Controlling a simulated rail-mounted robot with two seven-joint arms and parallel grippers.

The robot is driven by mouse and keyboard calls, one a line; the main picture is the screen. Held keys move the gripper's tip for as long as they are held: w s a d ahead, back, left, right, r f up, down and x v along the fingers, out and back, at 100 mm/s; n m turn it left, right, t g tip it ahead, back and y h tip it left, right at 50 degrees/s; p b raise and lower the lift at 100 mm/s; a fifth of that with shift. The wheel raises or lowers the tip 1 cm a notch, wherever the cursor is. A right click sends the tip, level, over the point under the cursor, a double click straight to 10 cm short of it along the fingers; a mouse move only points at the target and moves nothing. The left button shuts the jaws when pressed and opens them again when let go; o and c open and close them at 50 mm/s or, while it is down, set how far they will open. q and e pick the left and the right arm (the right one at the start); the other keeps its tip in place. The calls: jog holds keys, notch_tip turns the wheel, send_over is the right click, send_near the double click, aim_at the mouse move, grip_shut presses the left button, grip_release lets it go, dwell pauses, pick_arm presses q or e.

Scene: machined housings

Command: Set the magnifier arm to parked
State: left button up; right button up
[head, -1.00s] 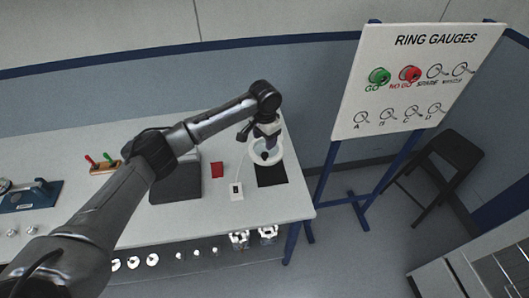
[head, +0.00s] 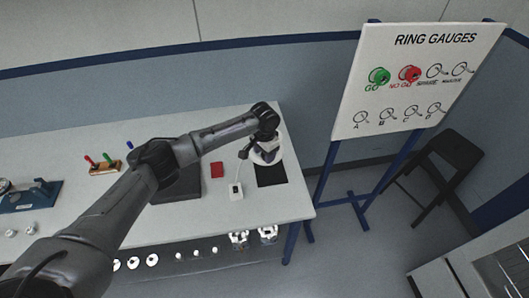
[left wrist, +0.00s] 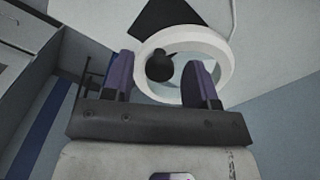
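The magnifier shows as a white ring (head: 276,157) with a clear lens, near the right end of the bench, partly hidden by my left arm. In the left wrist view, its white ring (left wrist: 224,62) fills the space beyond my fingers, with a round black knob (left wrist: 160,66) in front of the lens. My left gripper (left wrist: 162,75) is open, its two purple-dark fingers apart on either side of the knob in the picture. I cannot tell whether they touch it. In the head view the left gripper (head: 264,150) is over the ring. My right gripper is not in view.
A dark pad (head: 180,185) is under my forearm. The ring gauges board (head: 415,80) stands right of the bench.

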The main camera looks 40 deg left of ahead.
pick_arm(q)
grip_shut()
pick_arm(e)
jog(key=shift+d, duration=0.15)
